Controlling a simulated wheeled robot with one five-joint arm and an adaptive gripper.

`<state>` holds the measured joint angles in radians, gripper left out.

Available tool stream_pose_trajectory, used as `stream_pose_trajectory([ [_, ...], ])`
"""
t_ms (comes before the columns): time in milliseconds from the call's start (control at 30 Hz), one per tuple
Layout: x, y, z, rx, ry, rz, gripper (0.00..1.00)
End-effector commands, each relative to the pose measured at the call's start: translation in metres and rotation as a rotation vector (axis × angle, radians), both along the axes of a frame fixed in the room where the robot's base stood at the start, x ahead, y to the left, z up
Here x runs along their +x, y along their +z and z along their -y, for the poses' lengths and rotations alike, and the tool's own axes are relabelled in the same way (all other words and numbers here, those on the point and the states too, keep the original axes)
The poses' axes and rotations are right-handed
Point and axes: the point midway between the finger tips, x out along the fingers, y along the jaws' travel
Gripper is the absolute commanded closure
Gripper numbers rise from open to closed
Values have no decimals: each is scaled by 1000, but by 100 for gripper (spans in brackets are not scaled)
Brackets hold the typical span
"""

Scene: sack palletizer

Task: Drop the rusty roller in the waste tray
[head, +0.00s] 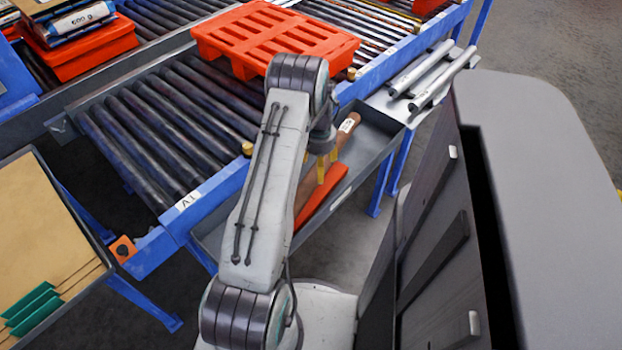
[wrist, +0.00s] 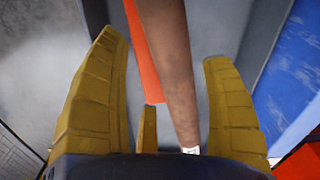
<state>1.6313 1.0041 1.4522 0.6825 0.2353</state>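The rusty roller is a brown bar with a white end label (head: 346,128), partly hidden by my arm in the head view. It lies lengthwise over a long grey tray (head: 381,128) beside the conveyor. An orange strip (head: 325,210) is next to it in the tray. My gripper (head: 327,168) is over the tray, yellow fingers pointing down. In the wrist view, the roller (wrist: 168,65) runs between the spread fingers, with gaps on both sides. The gripper looks open, not closed on it. I cannot tell whether the grey tray is the waste tray.
An orange pallet (head: 270,38) sits on the roller conveyor (head: 165,125) behind my arm. Clean grey rollers (head: 440,80) lie on a shelf at the right. A bin with cardboard and green-edged sheets (head: 40,235) stands at the left. Blue conveyor rails border the tray.

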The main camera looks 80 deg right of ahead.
Motion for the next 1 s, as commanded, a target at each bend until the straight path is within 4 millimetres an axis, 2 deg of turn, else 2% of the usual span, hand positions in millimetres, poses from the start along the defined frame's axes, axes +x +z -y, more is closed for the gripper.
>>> stream_pose_trajectory([
  [33, 0, 0, 0, 0, 0, 0, 20],
  [200, 0, -1, -1, 1, 0, 0, 6],
  [433, 0, -2, -2, 5, 0, 1, 6],
  [567, 0, 4, -1, 3, 0, 0, 6],
  [767, 0, 30, 0, 0, 0, 0, 6],
  [1000, 0, 72, 0, -2, 0, -1, 6],
])
